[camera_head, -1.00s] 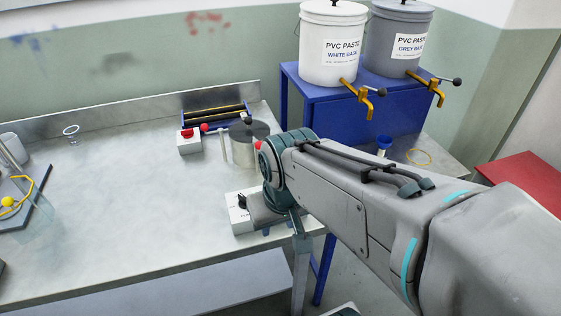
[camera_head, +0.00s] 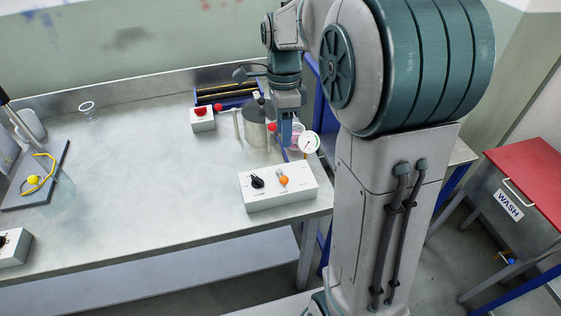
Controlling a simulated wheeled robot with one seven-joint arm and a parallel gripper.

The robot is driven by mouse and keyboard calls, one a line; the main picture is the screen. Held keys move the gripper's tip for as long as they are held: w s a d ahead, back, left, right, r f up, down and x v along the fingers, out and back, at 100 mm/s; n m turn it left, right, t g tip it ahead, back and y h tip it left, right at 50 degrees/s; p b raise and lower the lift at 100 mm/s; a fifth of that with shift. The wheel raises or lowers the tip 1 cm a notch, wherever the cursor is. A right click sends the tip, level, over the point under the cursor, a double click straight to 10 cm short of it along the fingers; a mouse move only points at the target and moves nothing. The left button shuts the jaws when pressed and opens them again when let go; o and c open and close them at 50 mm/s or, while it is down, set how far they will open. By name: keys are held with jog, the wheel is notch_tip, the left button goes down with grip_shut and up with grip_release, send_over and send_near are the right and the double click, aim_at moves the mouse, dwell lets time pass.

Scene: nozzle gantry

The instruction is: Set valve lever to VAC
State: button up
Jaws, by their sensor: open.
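A metal pot (camera_head: 256,126) stands near the back right of the bench. A small red ball (camera_head: 272,127) shows at its right side; it looks like a lever knob, but its lever and any VAC mark cannot be made out. A round white gauge (camera_head: 309,142) is just right of it. My gripper (camera_head: 288,138) points down between the pot and the gauge, close to the red ball. It is open, its fingers small and partly overlapping the things behind; I cannot tell whether it touches anything.
A white control box (camera_head: 278,187) with a black knob and an orange knob stands in front of the pot. A roller unit (camera_head: 226,94) with a red-topped box (camera_head: 203,119) is behind left. The bench middle (camera_head: 150,180) is clear. A red-topped wash station (camera_head: 525,175) stands right.

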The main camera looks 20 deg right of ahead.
jog(key=shift+m, duration=0.6)
jog(key=f, duration=0.4)
jog(key=s+f, duration=0.1)
jog(key=f, duration=0.8)
jog(key=shift+s+a+f, duration=0.2)
jog(key=shift+s+f, duration=0.1)
jog(key=shift+s, duration=0.1)
grip_shut()
